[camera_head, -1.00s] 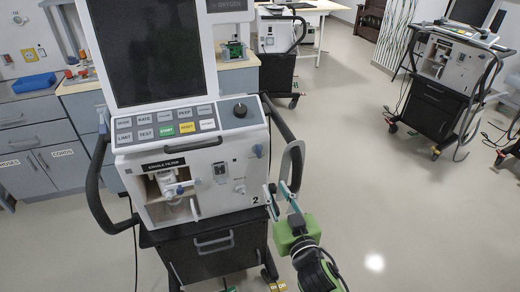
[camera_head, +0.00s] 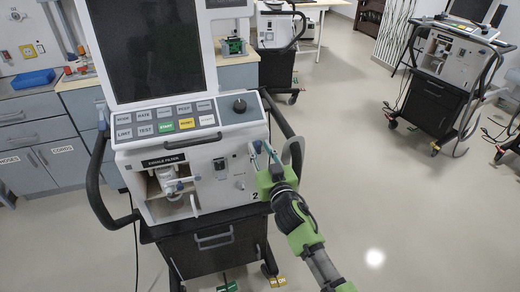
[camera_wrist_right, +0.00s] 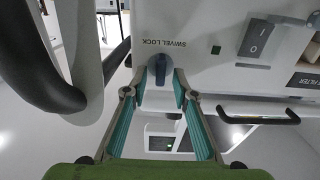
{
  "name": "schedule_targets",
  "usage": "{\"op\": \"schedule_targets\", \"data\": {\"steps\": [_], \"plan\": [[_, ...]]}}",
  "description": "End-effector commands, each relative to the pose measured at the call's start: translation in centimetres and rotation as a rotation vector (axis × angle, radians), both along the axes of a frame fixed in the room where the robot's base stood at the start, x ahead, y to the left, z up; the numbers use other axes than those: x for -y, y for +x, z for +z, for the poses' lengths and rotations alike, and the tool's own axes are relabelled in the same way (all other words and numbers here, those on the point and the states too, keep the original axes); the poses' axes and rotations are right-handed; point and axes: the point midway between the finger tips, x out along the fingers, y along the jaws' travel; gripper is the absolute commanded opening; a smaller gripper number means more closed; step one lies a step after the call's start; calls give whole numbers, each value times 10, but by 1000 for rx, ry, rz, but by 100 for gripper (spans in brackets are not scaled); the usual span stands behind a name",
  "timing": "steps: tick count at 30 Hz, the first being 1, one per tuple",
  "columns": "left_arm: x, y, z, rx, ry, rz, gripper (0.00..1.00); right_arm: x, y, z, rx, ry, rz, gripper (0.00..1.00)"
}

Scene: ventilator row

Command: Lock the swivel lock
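The swivel lock (camera_wrist_right: 160,71) is a dark blue-grey knob on the ventilator's white front, beside its upside-down label in the right wrist view. The knob's long side runs up and down there. My right gripper (camera_wrist_right: 159,88) is open, with a teal-lined finger on either side of the knob's near end. I cannot tell whether the fingers touch it. In the head view, my right gripper (camera_head: 264,156) is at the right part of the ventilator front (camera_head: 222,174) and covers part of the lock area. My left gripper is not in view.
A grey side handle (camera_head: 296,154) stands close to the right of my gripper. A black rail (camera_head: 286,118) curves above it. The exhale filter bay (camera_head: 170,186) is on the left of the front. Open floor (camera_head: 400,210) lies to the right.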

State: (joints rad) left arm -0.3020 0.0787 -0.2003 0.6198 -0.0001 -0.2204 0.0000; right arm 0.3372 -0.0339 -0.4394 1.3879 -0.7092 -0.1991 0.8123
Motion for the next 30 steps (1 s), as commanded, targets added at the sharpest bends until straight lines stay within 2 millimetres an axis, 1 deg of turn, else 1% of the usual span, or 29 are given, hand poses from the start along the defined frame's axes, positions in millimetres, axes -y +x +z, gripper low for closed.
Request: {"op": "schedule_targets", "data": {"steps": [3, 11, 14, 15, 23, 30], "plan": [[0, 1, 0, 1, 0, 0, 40, -2, 5, 0, 1, 0, 0, 26], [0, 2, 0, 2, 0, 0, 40, -2, 5, 0, 0, 0, 0, 26], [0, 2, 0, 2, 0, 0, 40, -2, 5, 0, 0, 0, 0, 2], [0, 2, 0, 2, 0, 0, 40, -2, 5, 0, 0, 0, 0, 0], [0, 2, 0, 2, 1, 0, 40, -2, 5, 0, 2, -6, 0, 0], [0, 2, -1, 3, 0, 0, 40, -3, 4, 0, 23, -75, 0, 0]]}}
